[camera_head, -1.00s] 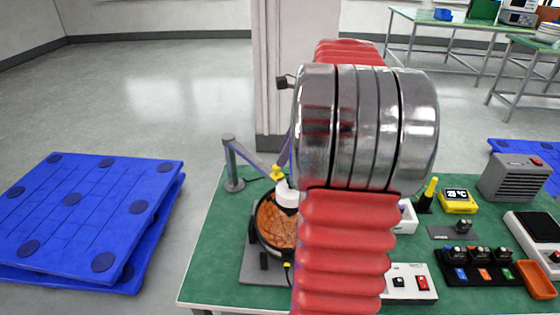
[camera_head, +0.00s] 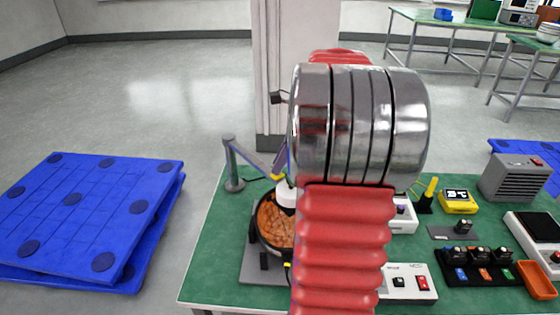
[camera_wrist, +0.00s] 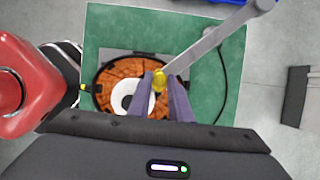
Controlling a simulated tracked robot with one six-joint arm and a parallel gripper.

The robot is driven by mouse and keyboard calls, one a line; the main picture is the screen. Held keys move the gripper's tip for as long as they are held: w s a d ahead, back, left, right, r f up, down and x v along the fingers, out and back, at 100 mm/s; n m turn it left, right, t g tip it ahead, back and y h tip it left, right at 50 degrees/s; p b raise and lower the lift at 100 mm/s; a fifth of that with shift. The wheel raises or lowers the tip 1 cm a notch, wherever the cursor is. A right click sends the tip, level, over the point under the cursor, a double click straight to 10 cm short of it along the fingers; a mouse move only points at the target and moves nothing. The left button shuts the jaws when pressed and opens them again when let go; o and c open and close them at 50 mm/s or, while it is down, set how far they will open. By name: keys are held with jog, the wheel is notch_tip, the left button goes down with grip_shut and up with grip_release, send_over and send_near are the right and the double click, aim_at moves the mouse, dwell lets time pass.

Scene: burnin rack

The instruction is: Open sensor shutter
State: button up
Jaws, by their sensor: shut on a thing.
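A round dark-rimmed dish with an orange-brown segmented face (camera_head: 272,222) sits on a grey plate on the green bench; it also shows in the wrist view (camera_wrist: 105,88). A white round head (camera_head: 287,197) hangs over it on a grey jointed arm (camera_head: 245,157) and covers part of its face. A yellow knob (camera_wrist: 160,82) is at the end of that arm, beside the white head. My gripper (camera_wrist: 160,88) has its purple fingers shut on the yellow knob. In the head view my red and silver arm hides most of the gripper and the dish's right side.
White switch boxes (camera_head: 408,283), a yellow display unit (camera_head: 458,201), a grey vented box (camera_head: 514,178) and a black tray (camera_head: 482,267) stand on the bench to the right. Blue pallets (camera_head: 90,215) lie on the floor at left. A pale column (camera_head: 272,95) stands behind the bench.

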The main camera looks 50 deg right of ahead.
grip_shut()
jog(key=shift+w+d, duration=0.2)
jog(key=shift+w, duration=1.4)
jog(key=shift+w+d, duration=0.2)
jog(key=shift+w, duration=1.35)
jog(key=o, duration=0.6)
grip_release()
